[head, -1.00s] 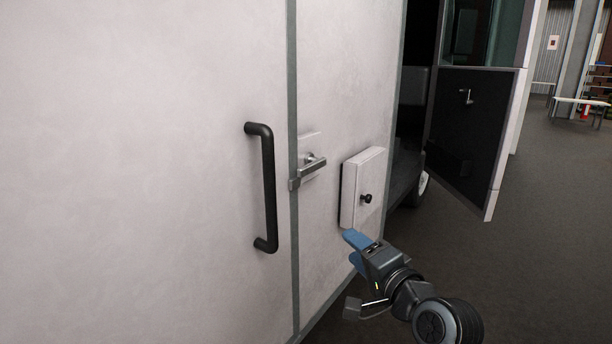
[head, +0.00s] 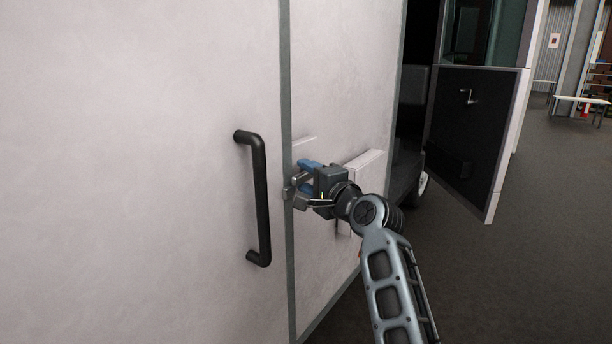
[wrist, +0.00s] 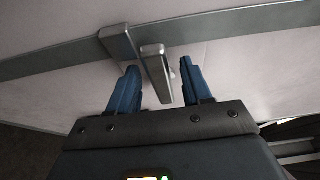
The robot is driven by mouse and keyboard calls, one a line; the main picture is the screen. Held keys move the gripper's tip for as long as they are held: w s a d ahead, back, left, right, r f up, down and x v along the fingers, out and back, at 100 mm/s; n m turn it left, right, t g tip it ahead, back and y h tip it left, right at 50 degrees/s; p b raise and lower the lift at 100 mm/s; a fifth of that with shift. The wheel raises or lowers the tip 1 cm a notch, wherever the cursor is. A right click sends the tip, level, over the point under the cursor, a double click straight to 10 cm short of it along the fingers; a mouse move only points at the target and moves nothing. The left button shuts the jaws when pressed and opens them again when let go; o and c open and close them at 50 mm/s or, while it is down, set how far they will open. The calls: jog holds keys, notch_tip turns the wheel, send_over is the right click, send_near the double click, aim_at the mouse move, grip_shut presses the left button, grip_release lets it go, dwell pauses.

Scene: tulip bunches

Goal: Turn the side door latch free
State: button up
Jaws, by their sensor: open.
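The side door latch (head: 289,193) is a grey metal lever at the seam of the white vehicle side. In the head view my gripper (head: 303,175) covers most of it. In the wrist view the latch lever (wrist: 157,72) lies between the two blue fingers of my gripper (wrist: 160,66), with a visible gap on each side. The fingers are open and do not clasp it. A metal catch block (wrist: 117,42) sits on the grey seam strip, just left of the lever.
A black vertical grab handle (head: 262,200) stands left of the seam. A white box (head: 367,162) juts from the panel just right of my gripper and is partly hidden by my arm. A dark open cab door (head: 475,130) is further right. The floor there is clear.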

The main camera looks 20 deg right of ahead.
jog(key=shift+w, duration=0.45)
jog(key=shift+c, duration=0.2)
grip_shut()
